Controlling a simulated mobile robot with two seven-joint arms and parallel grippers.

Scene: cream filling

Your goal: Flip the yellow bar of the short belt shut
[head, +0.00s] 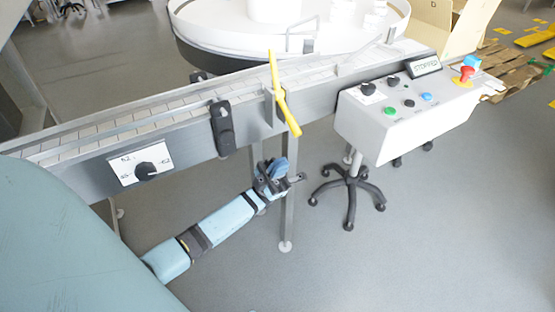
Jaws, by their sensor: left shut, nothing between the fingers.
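The yellow bar (281,92) is mounted on the near side of the short belt (170,108). It stands tilted, its upper end above the belt's far part and its lower end hanging over the near side. My left gripper (286,176) is below the bar and the belt's side, next to a metal leg. It is shut and empty, apart from the bar. My right gripper is not in view.
A white control box (405,115) with buttons and a red knob is at the right. A black bracket (222,128) and a dial plate (140,167) are on the belt's side. A round white table (290,40) stands behind. Open floor lies at the lower right.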

